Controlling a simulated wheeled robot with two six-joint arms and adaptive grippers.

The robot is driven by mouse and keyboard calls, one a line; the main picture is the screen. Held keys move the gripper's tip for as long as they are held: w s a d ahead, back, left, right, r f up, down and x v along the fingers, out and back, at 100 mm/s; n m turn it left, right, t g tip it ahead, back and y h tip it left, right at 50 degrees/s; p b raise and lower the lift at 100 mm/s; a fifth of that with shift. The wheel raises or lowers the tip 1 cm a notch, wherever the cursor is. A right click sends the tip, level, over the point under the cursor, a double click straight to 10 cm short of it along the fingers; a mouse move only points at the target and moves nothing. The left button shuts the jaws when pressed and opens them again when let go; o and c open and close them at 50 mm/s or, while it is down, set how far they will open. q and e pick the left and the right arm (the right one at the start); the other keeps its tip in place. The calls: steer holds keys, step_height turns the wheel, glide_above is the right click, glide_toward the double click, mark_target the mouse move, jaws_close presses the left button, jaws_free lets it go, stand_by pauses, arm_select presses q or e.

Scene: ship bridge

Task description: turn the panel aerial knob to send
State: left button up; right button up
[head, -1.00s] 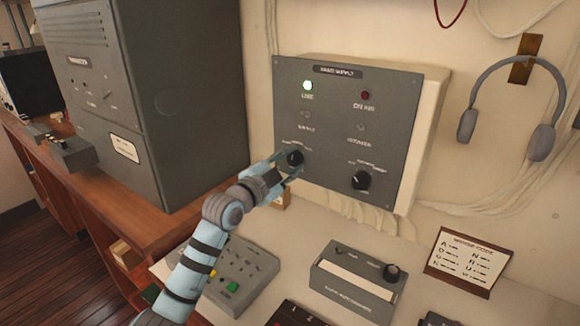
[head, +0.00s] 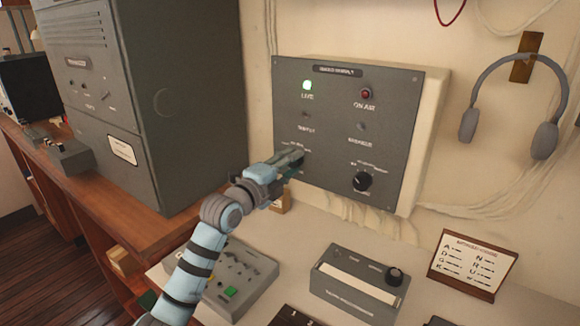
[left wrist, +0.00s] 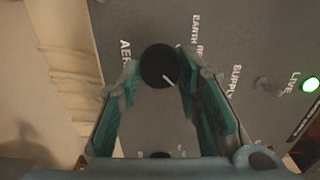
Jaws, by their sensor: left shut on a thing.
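The grey wall panel (head: 335,110) carries a black left-hand knob (left wrist: 159,66), seen in the left wrist view beside lettering that starts "AE" and a mark reading "EARTH". A white pointer line on the knob points to the lower right in that view. My left gripper (head: 290,158) is at this knob and its teal fingers stand on either side of it, shut on it. In the head view the fingers hide most of the knob. My right gripper does not show.
A second black knob (head: 361,181) is on the panel's lower right. A green lamp (head: 307,85) is lit above and a red lamp (head: 366,94) is beside it. A grey cabinet (head: 150,100) stands left; a grey box (head: 358,285) sits on the desk below.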

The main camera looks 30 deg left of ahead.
arm_select(q)
steer(key=shift+f, duration=0.2)
steer(key=o, duration=1.1)
steer(key=shift+s+r, duration=0.1)
steer(key=shift+r, duration=0.05)
steer(key=s, duration=0.4)
steer(key=s+a, duration=0.1)
steer(key=s, duration=0.7)
steer(key=shift+a, duration=0.25)
steer(key=shift+w, duration=0.1)
